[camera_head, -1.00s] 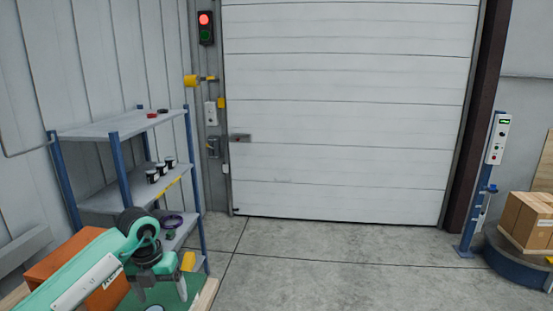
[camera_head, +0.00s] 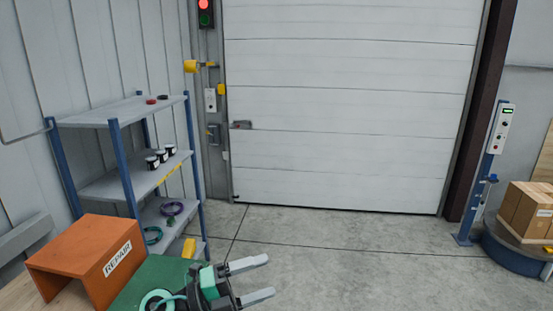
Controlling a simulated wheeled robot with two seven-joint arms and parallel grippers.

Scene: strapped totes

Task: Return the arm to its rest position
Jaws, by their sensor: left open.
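My left gripper (camera_head: 258,280) is at the bottom centre of the head view, with its two grey fingers spread and pointing right. Nothing is between the fingers. Part of my teal and black left wrist shows beside it, over the right edge of the green mat (camera_head: 150,277). The rest of my left arm is out of the picture. My right gripper is not in view.
An orange box marked REPAIR (camera_head: 95,250) stands on the bench at left. Behind it is a blue-post shelf (camera_head: 122,110) with small jars and rings. A closed white door (camera_head: 345,110) fills the back. Boxes (camera_head: 527,210) stand at right. The floor between is clear.

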